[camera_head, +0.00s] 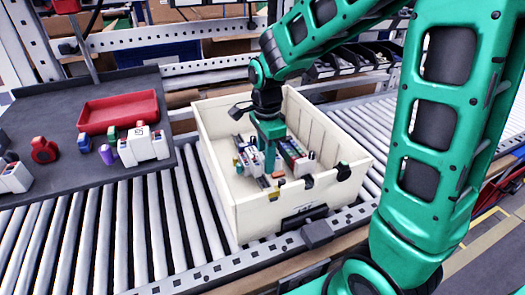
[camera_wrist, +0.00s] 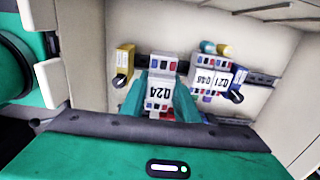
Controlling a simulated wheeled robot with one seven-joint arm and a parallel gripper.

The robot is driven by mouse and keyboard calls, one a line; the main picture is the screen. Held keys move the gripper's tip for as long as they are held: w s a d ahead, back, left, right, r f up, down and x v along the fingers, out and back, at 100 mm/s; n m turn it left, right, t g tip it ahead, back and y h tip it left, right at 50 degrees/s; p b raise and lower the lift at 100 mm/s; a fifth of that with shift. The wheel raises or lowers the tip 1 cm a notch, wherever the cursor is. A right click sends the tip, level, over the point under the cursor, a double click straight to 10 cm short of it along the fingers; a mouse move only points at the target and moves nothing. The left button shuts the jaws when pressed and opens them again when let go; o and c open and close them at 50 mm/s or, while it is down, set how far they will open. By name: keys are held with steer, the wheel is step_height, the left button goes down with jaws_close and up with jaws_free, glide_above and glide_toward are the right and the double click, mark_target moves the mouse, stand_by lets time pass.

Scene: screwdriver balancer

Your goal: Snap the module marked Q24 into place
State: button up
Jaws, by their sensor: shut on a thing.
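My gripper (camera_wrist: 160,103) is shut on the white module marked Q24 (camera_wrist: 160,90), with one green finger on each side of it. The label reads upside down in the wrist view. The module is over or against a dark metal rail (camera_wrist: 262,80); I cannot tell whether it is seated on it. To its right, white modules (camera_wrist: 212,78) with other labels stand on the rail, with a small gap. A yellow block (camera_wrist: 123,62) is to its left. In the head view my gripper (camera_head: 269,165) reaches down inside the cream crate (camera_head: 235,190), and the held module is mostly hidden.
The crate walls rise close around my gripper. Another row of modules (camera_head: 295,153) stands to the right in the crate. Rollers (camera_head: 110,240) surround the crate.

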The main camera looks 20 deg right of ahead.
glide_above(265, 186)
steer(key=shift+f, duration=2.85)
steer(key=shift+f, duration=0.7)
stand_by(0.3)
steer(key=o, duration=1.3)
steer(key=shift+c, duration=0.2)
step_height(265, 186, up, 11)
steer(key=shift+f, duration=0.15)
